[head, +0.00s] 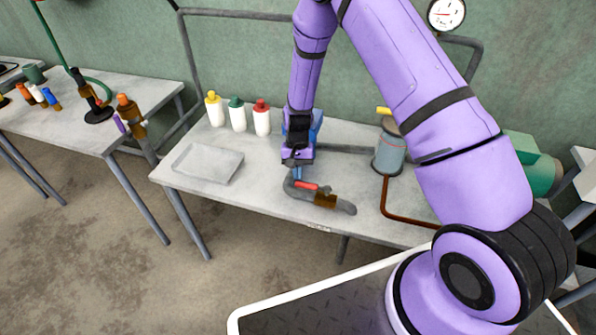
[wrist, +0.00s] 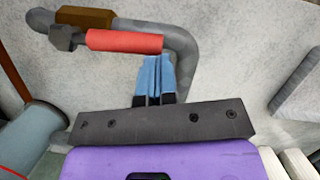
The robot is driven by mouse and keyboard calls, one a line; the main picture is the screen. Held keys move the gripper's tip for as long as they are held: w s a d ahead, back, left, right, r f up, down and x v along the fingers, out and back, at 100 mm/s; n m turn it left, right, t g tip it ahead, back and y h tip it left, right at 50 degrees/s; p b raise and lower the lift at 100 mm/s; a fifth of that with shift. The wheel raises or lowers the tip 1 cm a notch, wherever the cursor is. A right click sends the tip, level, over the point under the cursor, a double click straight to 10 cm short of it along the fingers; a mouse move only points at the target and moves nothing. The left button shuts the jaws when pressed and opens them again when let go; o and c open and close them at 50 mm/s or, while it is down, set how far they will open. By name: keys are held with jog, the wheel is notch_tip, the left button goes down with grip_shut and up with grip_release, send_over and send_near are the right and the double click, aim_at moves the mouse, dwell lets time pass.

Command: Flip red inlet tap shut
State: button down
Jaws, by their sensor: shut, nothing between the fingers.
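The red tap handle (head: 307,186) sits on a brass valve body (head: 325,201) in a grey bent pipe near the table's front edge. In the wrist view the red handle (wrist: 125,41) lies roughly along the brass body (wrist: 88,17), with a dark nut (wrist: 63,37) at its left end. My gripper (head: 298,173) points down over the pipe bend, beside the handle's free end. Its blue fingers (wrist: 155,65) are together and empty, just below the right end of the handle in the wrist view. I cannot tell whether they touch it.
A pale tray (head: 208,163) lies left of my gripper. Bottles with yellow, green and red caps (head: 237,115) stand behind it. A grey-blue vessel (head: 389,150) with a copper pipe (head: 385,200) stands to the right. The table front between tray and pipe is clear.

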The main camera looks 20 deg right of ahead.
jog(key=s+n+t+h, duration=0.1)
jog(key=s+n+h, duration=0.3)
jog(key=s+n, duration=1)
jog(key=shift+a+n+t, duration=0.3)
jog(key=shift+n, duration=0.5)
jog(key=shift+s+f, duration=0.1)
jog(key=shift+s, duration=0.1)
jog(key=w+a+r, duration=0.3)
jog(key=a+r, duration=0.3)
jog(key=r, duration=0.4)
jog(key=shift+r, duration=0.25)
